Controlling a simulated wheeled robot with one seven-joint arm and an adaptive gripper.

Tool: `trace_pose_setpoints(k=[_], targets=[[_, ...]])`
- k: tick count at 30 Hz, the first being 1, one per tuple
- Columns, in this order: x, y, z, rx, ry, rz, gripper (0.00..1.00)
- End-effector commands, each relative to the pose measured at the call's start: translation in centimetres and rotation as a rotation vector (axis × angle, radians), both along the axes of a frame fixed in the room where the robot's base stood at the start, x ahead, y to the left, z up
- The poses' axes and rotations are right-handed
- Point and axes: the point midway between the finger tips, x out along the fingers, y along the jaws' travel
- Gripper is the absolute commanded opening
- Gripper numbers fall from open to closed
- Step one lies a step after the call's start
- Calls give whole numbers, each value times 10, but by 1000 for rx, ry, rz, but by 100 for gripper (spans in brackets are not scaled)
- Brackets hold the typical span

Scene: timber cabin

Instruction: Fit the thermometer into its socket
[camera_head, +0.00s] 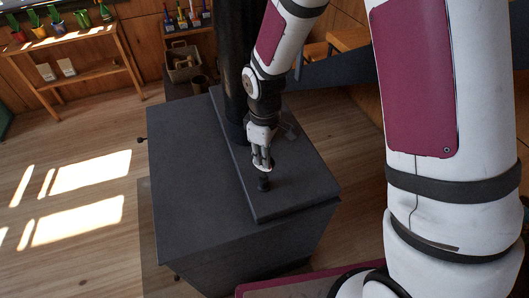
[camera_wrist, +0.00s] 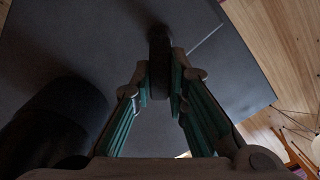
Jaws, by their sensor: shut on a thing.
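My gripper (camera_head: 261,155) points down over the dark stove's raised top slab. It is shut on the thermometer (camera_head: 263,168), which shows as a small pale round edge at the fingertips. Just below it, a short dark upright piece (camera_head: 264,184) stands on the slab and looks like the socket. Whether the thermometer touches it or is seated in it, I cannot tell. In the wrist view my gripper (camera_wrist: 160,80) has a narrow dark round thing (camera_wrist: 159,55), seen edge-on, between its fingertips. The thermometer's face and lower end are hidden there.
The dark stove (camera_head: 190,150) has a thick black flue pipe (camera_head: 231,70) rising close beside my arm. Shelves with potted plants (camera_head: 80,38) stand at the back left. The stove's left top is bare.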

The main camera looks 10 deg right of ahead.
Motion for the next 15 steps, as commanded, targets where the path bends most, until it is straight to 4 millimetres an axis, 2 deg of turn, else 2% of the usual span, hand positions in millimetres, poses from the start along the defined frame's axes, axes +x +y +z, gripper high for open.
trace_pose_setpoints(k=[15], targets=[[0,0,-12,0,0,1,0]])
